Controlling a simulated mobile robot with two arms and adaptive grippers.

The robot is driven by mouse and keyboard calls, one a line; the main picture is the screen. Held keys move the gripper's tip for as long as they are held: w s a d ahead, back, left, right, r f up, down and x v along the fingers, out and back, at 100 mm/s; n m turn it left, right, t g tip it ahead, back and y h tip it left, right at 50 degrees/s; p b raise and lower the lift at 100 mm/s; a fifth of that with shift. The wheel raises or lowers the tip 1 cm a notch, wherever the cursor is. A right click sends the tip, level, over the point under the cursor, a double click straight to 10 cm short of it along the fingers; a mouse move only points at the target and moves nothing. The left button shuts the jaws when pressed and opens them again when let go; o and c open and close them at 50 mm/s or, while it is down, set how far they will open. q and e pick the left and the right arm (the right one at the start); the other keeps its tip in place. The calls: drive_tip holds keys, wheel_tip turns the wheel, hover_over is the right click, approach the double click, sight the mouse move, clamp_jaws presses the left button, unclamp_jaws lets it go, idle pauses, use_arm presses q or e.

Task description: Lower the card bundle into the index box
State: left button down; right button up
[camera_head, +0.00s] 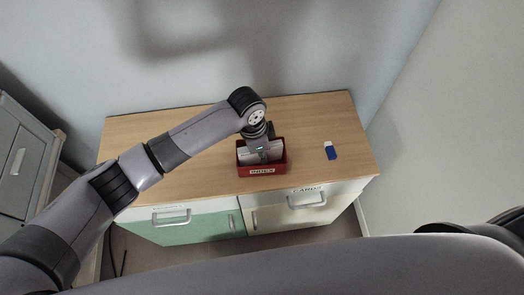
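The index box (262,171) is a small red open box with a white "INDEX" label on its front. It stands on the wooden cabinet top near the front edge. The white card bundle (246,158) shows within the box's outline, on both sides of my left gripper. My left gripper (264,156) points down over the middle of the box, with its tip at the bundle. The fingers are too small and partly hidden to tell whether they grip it. How deep the bundle sits is unclear. My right gripper is not in view; a grey arm link crosses the bottom.
A blue and white object (330,151), like an eraser, lies right of the box. The wooden top (190,180) is otherwise clear. Below it are a green drawer front (190,228) and a cream one (290,217) with handles. A grey cabinet (22,155) stands at the left.

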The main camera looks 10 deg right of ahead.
use_arm(q)
drive_tip(key=shift+f+b, duration=0.4)
drive_tip(key=shift+f, duration=0.4)
idle(0.4)
drive_tip(key=c, duration=1.4)
unclamp_jaws()
drive_tip(key=r, duration=0.4)
drive_tip(key=a+r, duration=0.1)
drive_tip(key=r, duration=0.7)
drive_tip(key=shift+a, duration=0.35)
